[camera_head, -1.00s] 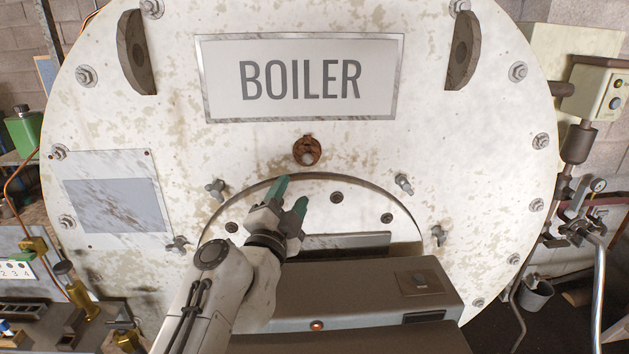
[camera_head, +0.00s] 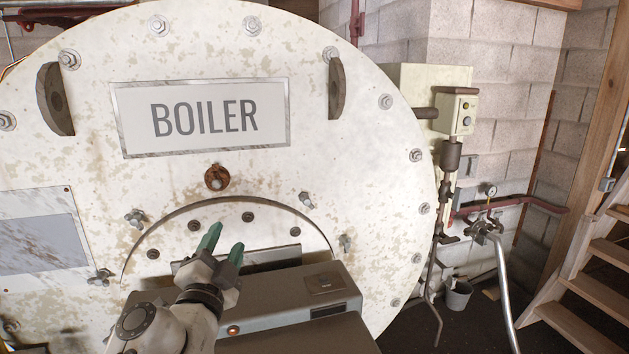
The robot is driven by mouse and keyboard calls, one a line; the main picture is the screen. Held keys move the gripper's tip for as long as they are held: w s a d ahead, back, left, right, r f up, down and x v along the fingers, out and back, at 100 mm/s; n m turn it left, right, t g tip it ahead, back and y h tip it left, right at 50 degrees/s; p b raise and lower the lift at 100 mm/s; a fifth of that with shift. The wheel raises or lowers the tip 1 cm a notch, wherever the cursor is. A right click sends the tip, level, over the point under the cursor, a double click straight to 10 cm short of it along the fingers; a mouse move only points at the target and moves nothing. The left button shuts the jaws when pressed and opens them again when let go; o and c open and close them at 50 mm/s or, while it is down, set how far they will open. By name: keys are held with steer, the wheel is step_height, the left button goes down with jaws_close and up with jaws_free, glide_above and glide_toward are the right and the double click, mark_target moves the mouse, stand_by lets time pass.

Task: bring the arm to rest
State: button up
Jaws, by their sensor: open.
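My gripper (camera_head: 221,245) shows at the lower middle left, with two green fingertips a little apart. It is open and nothing shows between the fingers. It is raised in front of the lower part of the round white boiler (camera_head: 370,200), just above a grey box (camera_head: 290,290). I cannot tell whether it touches the boiler. My arm comes up from the bottom edge, and its lower part is out of view.
A rusty round fitting (camera_head: 217,177) and several wing bolts stick out of the boiler face. At right stand a control box (camera_head: 457,112), pipes with a gauge (camera_head: 488,190), a bucket (camera_head: 458,295) and wooden stairs (camera_head: 590,290).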

steer(key=w+d+n+y, duration=0.2)
steer(key=d+n, duration=0.2)
steer(key=d, duration=0.5)
steer(key=w+d+n+y, duration=0.2)
steer(key=d+n, duration=0.2)
steer(key=d, duration=0.6)
steer(key=s+d+f+n+g, duration=0.35)
steer(key=s+d+f, duration=0.25)
steer(key=d+f, duration=0.25)
steer(key=s+d+f+n+g, duration=0.2)
steer(key=s+d+f+g, duration=0.2)
steer(key=s+d+f, duration=0.5)
steer(key=s+d+f+g+h+b, duration=0.1)
steer(key=s+d+f+g, duration=0.1)
steer(key=s+f+g, duration=0.2)
steer(key=s+d+f+m+g+h+b, duration=0.1)
steer(key=s+d+f+g, duration=0.2)
steer(key=s+f, duration=0.8)
steer(key=s+d+f+m+g+h+b, duration=0.1)
steer(key=s+f+g, duration=0.4)
steer(key=s, duration=1.4)
step_height(320, 180, down, 2)
steer(key=shift+d+f+b, duration=0.15)
steer(key=shift+d+b, duration=0.3)
steer(key=shift+d, duration=0.35)
